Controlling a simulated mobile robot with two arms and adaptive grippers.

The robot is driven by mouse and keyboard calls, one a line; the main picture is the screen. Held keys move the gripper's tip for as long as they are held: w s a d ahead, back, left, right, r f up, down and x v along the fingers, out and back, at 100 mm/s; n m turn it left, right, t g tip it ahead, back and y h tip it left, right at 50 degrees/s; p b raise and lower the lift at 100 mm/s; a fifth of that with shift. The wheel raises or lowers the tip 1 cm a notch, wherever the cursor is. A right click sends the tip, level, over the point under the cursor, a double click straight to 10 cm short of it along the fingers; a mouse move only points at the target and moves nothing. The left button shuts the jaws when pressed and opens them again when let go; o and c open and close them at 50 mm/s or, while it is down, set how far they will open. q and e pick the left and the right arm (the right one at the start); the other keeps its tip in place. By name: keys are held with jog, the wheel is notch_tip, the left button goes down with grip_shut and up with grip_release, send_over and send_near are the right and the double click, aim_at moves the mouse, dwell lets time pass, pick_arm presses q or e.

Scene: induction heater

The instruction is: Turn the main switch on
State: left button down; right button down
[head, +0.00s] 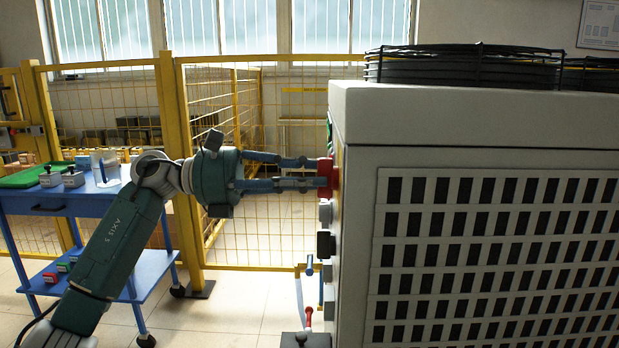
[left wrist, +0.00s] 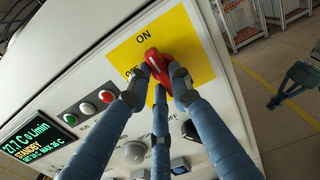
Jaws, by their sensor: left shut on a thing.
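The main switch is a red rotary handle (left wrist: 154,64) on a yellow plate (left wrist: 190,35) on the heater's front panel. ON is printed above it, and a partly covered OFF is at its left. In the head view the red switch (head: 334,173) sticks out from the cabinet's left side. My left gripper (head: 322,172) reaches it level from the left and is shut on it; its fingers (left wrist: 160,78) flank the handle in the left wrist view and hide part of it. The handle looks tilted in that view. My right gripper is not in view.
The panel has a lit display (left wrist: 38,140) reading STANDBY, coloured buttons (left wrist: 86,108) and a black knob (left wrist: 190,130). The heater cabinet (head: 480,130) fills the right. A blue cart (head: 60,205) with a green tray stands left; a yellow fence (head: 178,150) is behind.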

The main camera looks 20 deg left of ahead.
pick_arm(q)
jog(key=c, duration=1.5)
grip_release()
jog(key=shift+c, duration=0.2)
jog(key=v, duration=1.2)
jog(key=shift+a, duration=0.1)
